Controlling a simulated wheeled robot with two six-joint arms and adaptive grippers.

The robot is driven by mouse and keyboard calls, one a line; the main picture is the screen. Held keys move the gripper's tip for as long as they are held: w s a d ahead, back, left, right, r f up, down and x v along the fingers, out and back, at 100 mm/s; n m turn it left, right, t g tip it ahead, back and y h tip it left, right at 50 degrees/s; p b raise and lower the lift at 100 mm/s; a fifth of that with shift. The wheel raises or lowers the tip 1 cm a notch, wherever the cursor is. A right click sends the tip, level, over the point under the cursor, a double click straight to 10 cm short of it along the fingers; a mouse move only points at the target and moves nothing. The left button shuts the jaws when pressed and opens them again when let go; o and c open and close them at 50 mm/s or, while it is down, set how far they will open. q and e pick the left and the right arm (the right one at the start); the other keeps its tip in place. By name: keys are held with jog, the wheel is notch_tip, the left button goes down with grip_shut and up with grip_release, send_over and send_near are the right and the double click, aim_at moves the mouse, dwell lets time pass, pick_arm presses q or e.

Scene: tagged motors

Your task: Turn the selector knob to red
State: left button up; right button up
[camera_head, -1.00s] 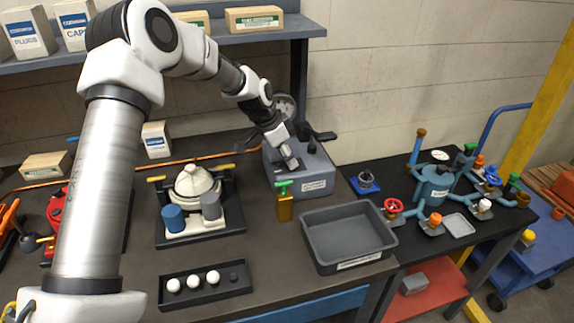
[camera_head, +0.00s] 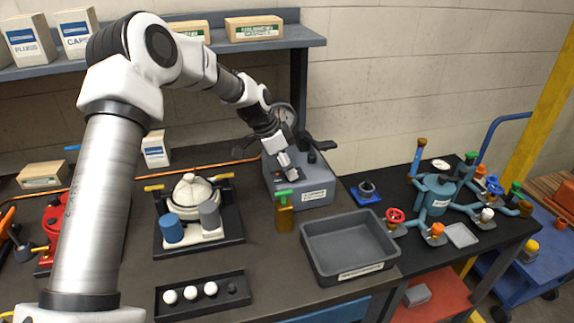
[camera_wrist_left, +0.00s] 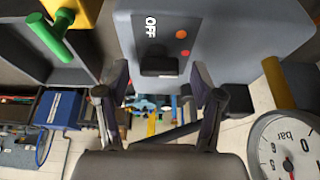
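The selector knob (camera_wrist_left: 158,63) is a black handle on the panel of a grey box (camera_wrist_left: 225,30). The white word OFF and two orange-red dots (camera_wrist_left: 183,43) are marked beside it. I cannot tell which mark the knob points to. The grey box also shows at the table's back right in the head view (camera_head: 315,194). My left gripper (camera_wrist_left: 160,80) is open in the left wrist view, with one finger on each side of the knob and gaps visible. In the head view my left gripper (camera_head: 286,172) is at the box and hides the knob. My right gripper is not in view.
A round gauge (camera_wrist_left: 290,148) is close to my left gripper. A brass block with a green handle (camera_head: 284,214) and a grey bin (camera_head: 350,268) stand in front of the box. A fixture with a white dome (camera_head: 192,190) stands to the left.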

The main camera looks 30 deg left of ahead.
pick_arm(q)
jog(key=v, duration=1.2)
